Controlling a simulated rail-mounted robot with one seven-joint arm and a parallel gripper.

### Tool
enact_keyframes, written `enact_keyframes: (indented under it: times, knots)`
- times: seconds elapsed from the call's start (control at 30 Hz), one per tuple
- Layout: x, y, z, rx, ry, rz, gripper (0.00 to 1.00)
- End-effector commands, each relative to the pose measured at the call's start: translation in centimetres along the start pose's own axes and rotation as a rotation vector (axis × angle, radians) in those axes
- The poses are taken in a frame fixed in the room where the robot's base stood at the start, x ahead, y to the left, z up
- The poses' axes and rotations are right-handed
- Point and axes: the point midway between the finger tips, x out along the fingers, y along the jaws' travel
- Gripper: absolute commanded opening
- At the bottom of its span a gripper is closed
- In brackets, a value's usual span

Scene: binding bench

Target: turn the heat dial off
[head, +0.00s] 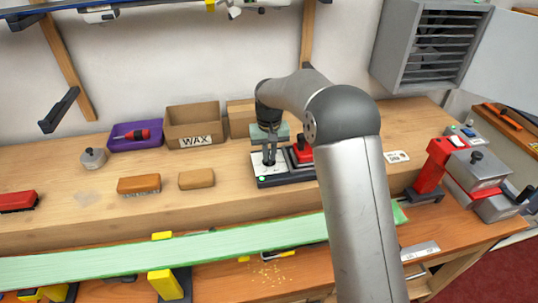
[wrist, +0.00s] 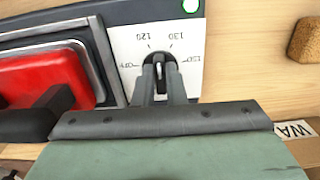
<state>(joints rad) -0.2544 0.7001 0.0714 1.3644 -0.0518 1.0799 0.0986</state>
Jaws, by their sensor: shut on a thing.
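The heat dial (wrist: 159,62) is a small dark knob on a white scale plate (wrist: 135,25) in the wrist view. The plate reads 120 and 130 above the knob, with more marks at its left and right. The knob stands upright in the picture; its exact setting cannot be told. My gripper (wrist: 161,78) is shut on the knob, one finger on each side, hiding its lower part. In the head view, my gripper (head: 269,160) points down at the plate of a dark unit (head: 283,180) on the bench. A green light (wrist: 191,5) glows on the unit.
A red block (wrist: 45,85) in a metal frame is beside the plate. Behind the unit stand a wax box (head: 195,120) and a purple tray (head: 125,143). A tan block (head: 196,179) lies to the left. A red and grey machine (head: 470,170) stands at right.

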Motion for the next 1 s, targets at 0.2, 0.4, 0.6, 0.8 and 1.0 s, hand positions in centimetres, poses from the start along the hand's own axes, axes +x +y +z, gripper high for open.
enact_keyframes:
  times: [0.2, 0.4, 0.6, 0.8, 1.0]
  knots:
    - [-0.12, 0.13, -0.11, -0.204, 0.005, 0.0, 0.0]
    - [-0.18, 0.18, -0.16, -0.394, 0.006, 0.0, 0.0]
    - [-0.23, 0.29, -0.21, -0.584, 0.006, 0.001, 0.0]
    - [-0.27, 0.37, -0.27, -0.773, 0.006, 0.001, 0.0]
    - [-0.29, 0.41, -0.34, -0.963, 0.006, 0.002, 0.0]
